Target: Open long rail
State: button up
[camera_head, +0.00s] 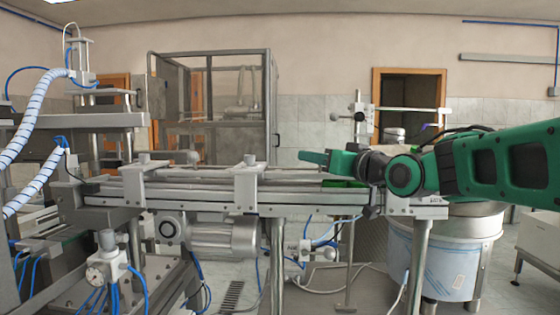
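Long metal rails (200,184) run lengthwise along the top of the conveyor frame in the middle of the view. I cannot tell which single bar is the long rail, or whether it is open. Upright clamp brackets (246,182) with knobs stand across the rails. My green and black arm reaches in from the right. My gripper (322,160) points left, over or just behind the right end of the rails. Its fingers are small and seen from the side, so their opening is unclear. I see nothing held in it.
A steel bowl feeder (450,255) stands below my arm at the right. A glass-walled cabinet (225,105) stands behind the conveyor. Machinery with hoses (40,115) fills the left. A motor (225,238) hangs under the rails. A knobbed post (358,115) rises near my gripper.

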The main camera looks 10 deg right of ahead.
jog(key=shift+x, duration=1.6)
grip_shut()
